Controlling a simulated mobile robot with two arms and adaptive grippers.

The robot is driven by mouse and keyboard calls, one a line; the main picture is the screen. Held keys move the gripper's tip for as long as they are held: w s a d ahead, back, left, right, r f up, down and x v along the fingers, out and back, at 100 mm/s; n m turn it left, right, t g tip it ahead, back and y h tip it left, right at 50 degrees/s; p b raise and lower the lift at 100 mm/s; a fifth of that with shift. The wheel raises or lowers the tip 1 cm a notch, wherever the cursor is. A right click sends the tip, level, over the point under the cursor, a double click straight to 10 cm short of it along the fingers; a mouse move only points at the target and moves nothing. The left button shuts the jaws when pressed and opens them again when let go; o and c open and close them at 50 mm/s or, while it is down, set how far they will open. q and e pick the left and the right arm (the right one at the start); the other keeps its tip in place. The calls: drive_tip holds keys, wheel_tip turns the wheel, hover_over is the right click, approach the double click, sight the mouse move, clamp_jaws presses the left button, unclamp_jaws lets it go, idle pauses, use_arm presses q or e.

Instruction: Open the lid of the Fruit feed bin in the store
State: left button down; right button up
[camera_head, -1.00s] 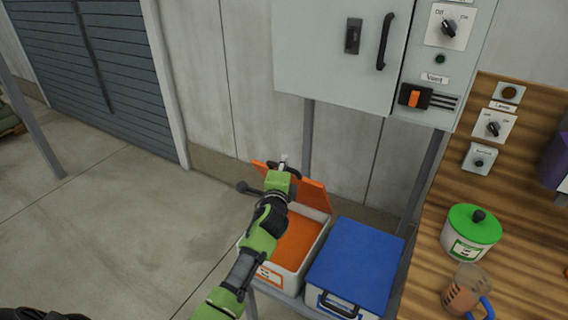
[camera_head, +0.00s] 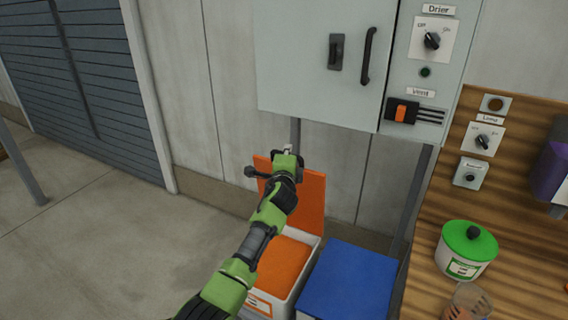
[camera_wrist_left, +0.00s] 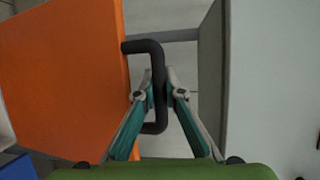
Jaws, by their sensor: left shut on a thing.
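The orange lid (camera_head: 312,202) of the left bin stands raised, about upright, at the back of its white bin (camera_head: 306,270). Orange contents (camera_head: 280,265) show in the open bin. The bin's front label is too small to read and partly covered by my arm. My left gripper (camera_head: 284,156) is at the lid's upper edge. In the left wrist view the fingers of my left gripper (camera_wrist_left: 158,92) are shut on the black lid handle (camera_wrist_left: 160,70), with the orange lid (camera_wrist_left: 65,75) to the left. My right gripper is not in view.
A bin with a closed blue lid (camera_head: 348,282) stands close on the right. A grey cabinet (camera_head: 320,60) hangs on the wall just above the raised lid. A wooden worktop (camera_head: 515,240) with a green-lidded pot (camera_head: 466,250) is at the right. The floor at left is clear.

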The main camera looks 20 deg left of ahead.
use_arm(q)
drive_tip(key=shift+s+d+r, duration=0.1)
drive_tip(key=shift+s+r, duration=0.1)
drive_tip(key=shift+s, duration=0.1)
drive_tip(key=c, duration=2.4)
unclamp_jaws()
drive_tip(key=shift+s, duration=0.1)
drive_tip(key=shift+o, duration=0.2)
drive_tip(key=shift+d, duration=0.1)
